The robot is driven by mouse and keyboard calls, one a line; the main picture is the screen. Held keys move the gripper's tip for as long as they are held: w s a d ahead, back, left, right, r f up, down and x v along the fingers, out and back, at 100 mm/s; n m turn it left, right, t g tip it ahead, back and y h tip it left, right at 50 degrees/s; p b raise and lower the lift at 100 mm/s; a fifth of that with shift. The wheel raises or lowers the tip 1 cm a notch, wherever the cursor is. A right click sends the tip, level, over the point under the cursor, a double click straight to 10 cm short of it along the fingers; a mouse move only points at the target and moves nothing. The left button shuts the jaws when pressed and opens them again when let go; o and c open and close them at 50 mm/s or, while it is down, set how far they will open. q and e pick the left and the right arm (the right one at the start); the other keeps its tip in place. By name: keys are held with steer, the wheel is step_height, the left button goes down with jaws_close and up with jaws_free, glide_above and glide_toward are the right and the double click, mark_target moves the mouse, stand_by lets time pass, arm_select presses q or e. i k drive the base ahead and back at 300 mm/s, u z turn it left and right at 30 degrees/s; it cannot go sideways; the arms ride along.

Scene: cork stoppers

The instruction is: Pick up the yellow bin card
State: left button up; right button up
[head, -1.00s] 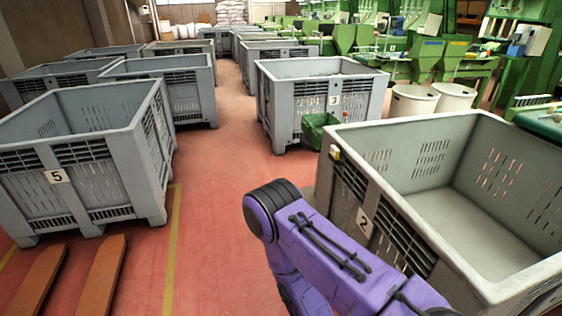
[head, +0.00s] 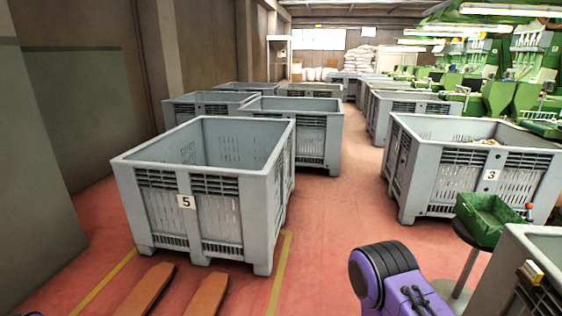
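No card can be made out for certain. A small yellow item (head: 533,270) sits at the corner of the grey bin (head: 512,247) at the right edge; it may be the yellow card, but it is too small to tell. My purple arm link shows at the bottom right, left of that bin. Neither of my grippers is in view.
A green tray (head: 490,218) rests on a round black stool (head: 470,234) beside grey bin 3 (head: 478,160). Grey bin 5 (head: 205,195) stands left of centre, with two orange forks (head: 149,290) before it. Red floor (head: 335,235) is clear between the bins.

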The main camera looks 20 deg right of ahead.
mark_target(533, 273)
steer(key=z, duration=0.35)
steer(key=i, duration=2.2)
steer(key=z, duration=1.55)
steer(key=i, duration=1.1)
steer(key=z, duration=1.15)
